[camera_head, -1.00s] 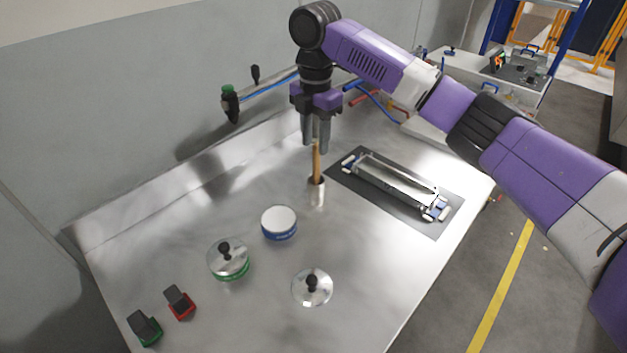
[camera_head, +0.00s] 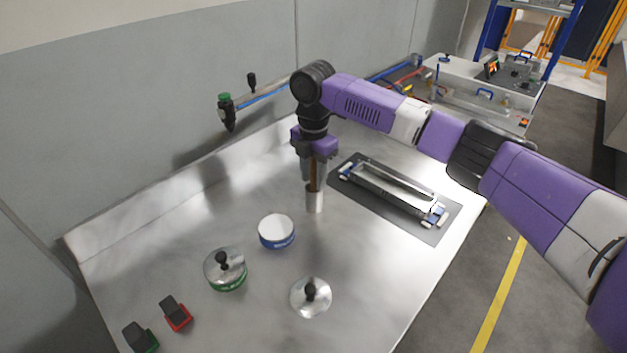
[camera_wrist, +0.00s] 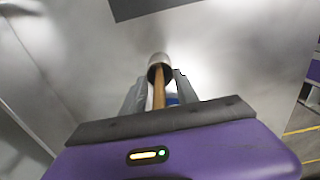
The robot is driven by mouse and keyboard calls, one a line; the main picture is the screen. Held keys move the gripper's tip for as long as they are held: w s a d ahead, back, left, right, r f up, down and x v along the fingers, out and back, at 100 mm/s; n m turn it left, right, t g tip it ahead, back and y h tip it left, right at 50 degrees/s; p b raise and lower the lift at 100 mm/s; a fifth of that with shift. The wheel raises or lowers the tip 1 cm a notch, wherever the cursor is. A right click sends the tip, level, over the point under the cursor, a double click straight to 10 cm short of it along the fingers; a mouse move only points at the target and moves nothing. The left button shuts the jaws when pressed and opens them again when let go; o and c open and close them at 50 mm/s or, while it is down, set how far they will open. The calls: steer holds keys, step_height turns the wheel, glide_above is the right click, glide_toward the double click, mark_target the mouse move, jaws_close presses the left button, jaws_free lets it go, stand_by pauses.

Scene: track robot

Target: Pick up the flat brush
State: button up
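The brush shows as an upright wooden handle (camera_head: 314,176) standing in a small metal cup (camera_head: 314,202) on the steel table. Its lower end is hidden inside the cup, so the flat bristle part cannot be seen. My gripper (camera_head: 315,181) points straight down over the cup, with its fingers beside the handle. In the wrist view the handle (camera_wrist: 159,92) runs between the two fingers, with a gap on each side. The gripper is open, its fingertips close to the rim of the cup (camera_wrist: 160,62).
A dark mat (camera_head: 420,232) with a metal tray-like fixture (camera_head: 392,190) lies to the right. A blue-rimmed tin (camera_head: 276,230), a green-rimmed tin (camera_head: 226,268) and a knobbed lid (camera_head: 311,297) stand nearer. A wall (camera_head: 150,100) rises behind the table.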

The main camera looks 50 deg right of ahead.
jaws_close()
steer(key=shift+r, duration=0.1)
stand_by(0.3)
step_height(320, 180, up, 18)
steer(key=b, duration=0.1)
stand_by(0.5)
